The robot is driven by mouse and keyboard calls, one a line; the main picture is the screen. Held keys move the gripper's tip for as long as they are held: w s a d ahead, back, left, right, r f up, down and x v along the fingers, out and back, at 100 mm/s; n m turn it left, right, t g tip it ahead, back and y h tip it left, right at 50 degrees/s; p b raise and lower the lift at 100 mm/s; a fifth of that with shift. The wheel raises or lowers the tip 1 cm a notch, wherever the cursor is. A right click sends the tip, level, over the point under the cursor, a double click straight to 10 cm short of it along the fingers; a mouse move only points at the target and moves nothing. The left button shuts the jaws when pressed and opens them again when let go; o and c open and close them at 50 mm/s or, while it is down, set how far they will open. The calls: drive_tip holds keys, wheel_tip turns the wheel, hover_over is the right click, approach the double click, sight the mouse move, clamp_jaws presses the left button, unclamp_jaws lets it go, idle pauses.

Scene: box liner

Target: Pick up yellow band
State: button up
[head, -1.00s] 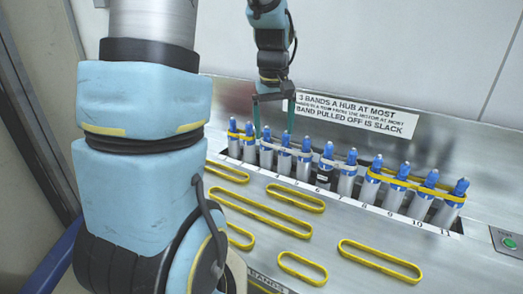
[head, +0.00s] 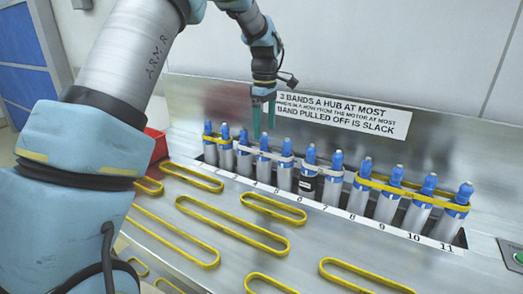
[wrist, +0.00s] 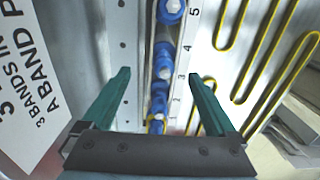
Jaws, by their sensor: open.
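Several loose yellow bands lie flat on the metal deck, among them a long one (head: 232,224), a short one (head: 273,208) and one at the front right (head: 365,277). A yellow band (head: 400,190) is stretched around upright blue-topped hubs at the right end of the row, and another (head: 215,139) around hubs at the left end. My gripper (head: 263,118) is open and empty above the left part of the row. In the wrist view its green fingers (wrist: 158,77) stand on either side of the hub line, with loose yellow bands (wrist: 265,60) to the right.
The row of hubs (head: 284,172) stands upright in a slot with a numbered strip in front. Pale bands (head: 268,154) link some middle hubs. A sign (head: 343,116) is on the back panel. A red bin (head: 157,145) is at the left and a green button (head: 519,257) at the right.

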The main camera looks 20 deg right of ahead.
sight(262, 143)
drive_tip(key=shift+a+f+p, duration=0.2)
drive_tip(key=shift+f+p, duration=0.25)
drive_tip(key=shift+f, duration=1)
drive_tip(key=shift+a+f+p, duration=0.2)
drive_tip(key=shift+f+p, duration=0.2)
drive_tip(key=shift+f, duration=1.05)
drive_tip(key=c, duration=1.4)
